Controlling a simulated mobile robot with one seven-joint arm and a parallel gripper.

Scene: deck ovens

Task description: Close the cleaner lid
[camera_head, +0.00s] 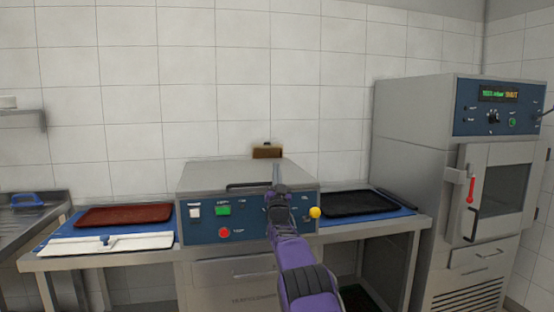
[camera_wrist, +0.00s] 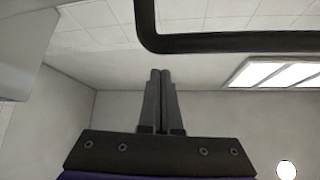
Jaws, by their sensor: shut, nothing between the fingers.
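The tray cleaner is the low steel machine with a blue control panel (camera_head: 247,215) in the middle of the head view. Its grey lid (camera_head: 225,172) looks flat and low over the body; whether a small gap is left cannot be told. A black bar handle (camera_head: 243,186) runs along the lid's front edge, its right end partly behind my arm. My gripper (camera_head: 275,170) points upward in front of the lid, at the handle's right end. In the wrist view its fingers (camera_wrist: 161,98) are together and empty. The handle (camera_wrist: 235,42) passes above them, apart in the picture.
A brown tray (camera_head: 125,215) and a white scraper-like board (camera_head: 105,244) lie left of the cleaner. A black tray (camera_head: 358,203) lies on the right. A tall oven (camera_head: 425,140) stands at the right, and a sink counter (camera_head: 30,222) at the left.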

